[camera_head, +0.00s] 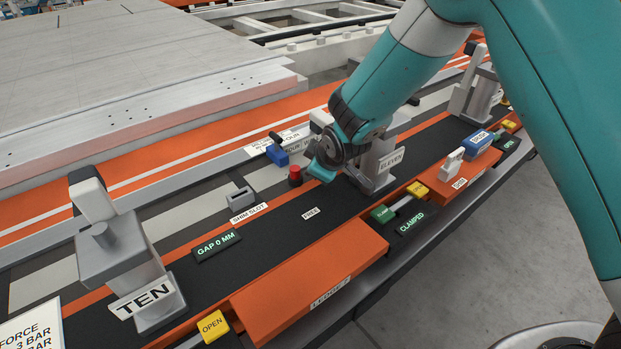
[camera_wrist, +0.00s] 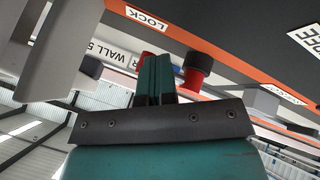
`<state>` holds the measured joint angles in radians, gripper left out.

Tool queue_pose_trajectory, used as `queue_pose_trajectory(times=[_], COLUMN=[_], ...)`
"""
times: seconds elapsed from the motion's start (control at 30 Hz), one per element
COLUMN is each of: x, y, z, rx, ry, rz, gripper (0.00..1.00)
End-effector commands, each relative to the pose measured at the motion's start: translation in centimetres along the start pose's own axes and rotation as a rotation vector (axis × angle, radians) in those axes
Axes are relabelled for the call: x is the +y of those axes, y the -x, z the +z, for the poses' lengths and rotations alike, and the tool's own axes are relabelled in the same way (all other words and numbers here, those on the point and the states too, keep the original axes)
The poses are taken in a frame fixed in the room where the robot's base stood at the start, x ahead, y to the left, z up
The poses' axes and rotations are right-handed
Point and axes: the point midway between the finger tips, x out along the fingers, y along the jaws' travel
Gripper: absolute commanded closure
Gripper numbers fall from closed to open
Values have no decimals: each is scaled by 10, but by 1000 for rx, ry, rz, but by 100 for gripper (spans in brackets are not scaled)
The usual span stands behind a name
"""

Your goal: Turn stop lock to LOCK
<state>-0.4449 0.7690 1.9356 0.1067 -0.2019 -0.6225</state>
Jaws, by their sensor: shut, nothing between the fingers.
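The stop lock, a small red piece with a dark end (camera_head: 295,176), stands on the dark strip of the panel. In the wrist view, its red and black part (camera_wrist: 197,70) shows just right of the fingers, and more red shows behind them on the left. A FREE label (camera_head: 311,213) lies in front of it in the head view. A LOCK label (camera_wrist: 147,18) shows in the wrist view on an orange edge. My gripper (camera_wrist: 154,80) is shut and empty, close beside the red piece. Whether it touches is unclear; the fingertips (camera_head: 320,172) are poorly seen in the head view.
A blue block (camera_head: 277,154) stands behind the red piece. The ELEVEN post (camera_head: 378,168) is right beside my wrist. The grey shim slot block (camera_head: 241,196) and TEN post (camera_head: 122,255) stand to the left. An orange cover (camera_head: 308,273) lies in front.

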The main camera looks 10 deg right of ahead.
Motion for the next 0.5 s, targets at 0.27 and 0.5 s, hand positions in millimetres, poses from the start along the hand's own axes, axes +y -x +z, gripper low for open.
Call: queue_pose_trajectory(times=[0.27,0.5], x=[1,4], y=[-2,-2], z=[1,2], rx=[-3,-3], ry=[-1,-5], rz=[0,4], gripper=[100,100])
